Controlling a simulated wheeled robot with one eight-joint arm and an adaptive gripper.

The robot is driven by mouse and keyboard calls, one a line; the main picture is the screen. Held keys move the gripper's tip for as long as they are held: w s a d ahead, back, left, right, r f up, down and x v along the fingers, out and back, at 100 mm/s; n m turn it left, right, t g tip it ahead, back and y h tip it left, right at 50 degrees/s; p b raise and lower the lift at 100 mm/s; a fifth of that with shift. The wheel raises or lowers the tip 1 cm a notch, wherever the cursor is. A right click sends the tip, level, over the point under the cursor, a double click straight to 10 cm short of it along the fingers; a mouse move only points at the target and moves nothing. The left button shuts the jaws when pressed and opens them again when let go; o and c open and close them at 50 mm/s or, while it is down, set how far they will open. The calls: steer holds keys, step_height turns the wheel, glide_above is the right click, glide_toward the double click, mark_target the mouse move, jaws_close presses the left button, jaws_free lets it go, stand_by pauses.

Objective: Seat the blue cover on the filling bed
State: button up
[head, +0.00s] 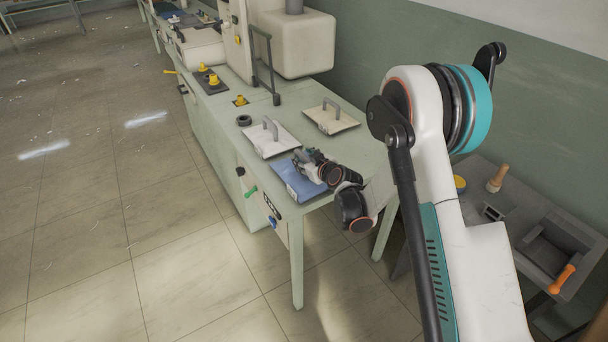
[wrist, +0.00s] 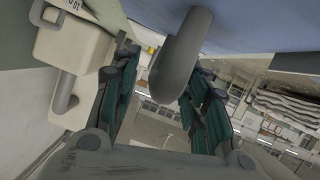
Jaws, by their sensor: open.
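The blue cover (head: 292,186) lies flat on the near end of the pale green bench, close to its front corner. My gripper (head: 308,160) is over it and hides part of it, including its handle, in the head view. In the wrist view the blue cover (wrist: 255,22) fills the top, and its grey handle (wrist: 181,55) stands between the two open fingers of my gripper (wrist: 163,62). The fingers are apart, and I cannot tell whether either touches the handle. I cannot tell which part of the bench or machine is the filling bed.
A white cover (head: 262,146) and a beige cover (head: 340,124), both with grey handles, lie close by on the bench (head: 220,108). A black ring (head: 244,120) and yellow knobs are farther back. A grey side table (head: 490,225) stands right.

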steer(key=shift+c, duration=0.2)
jaws_close()
steer(key=shift+r, duration=0.15)
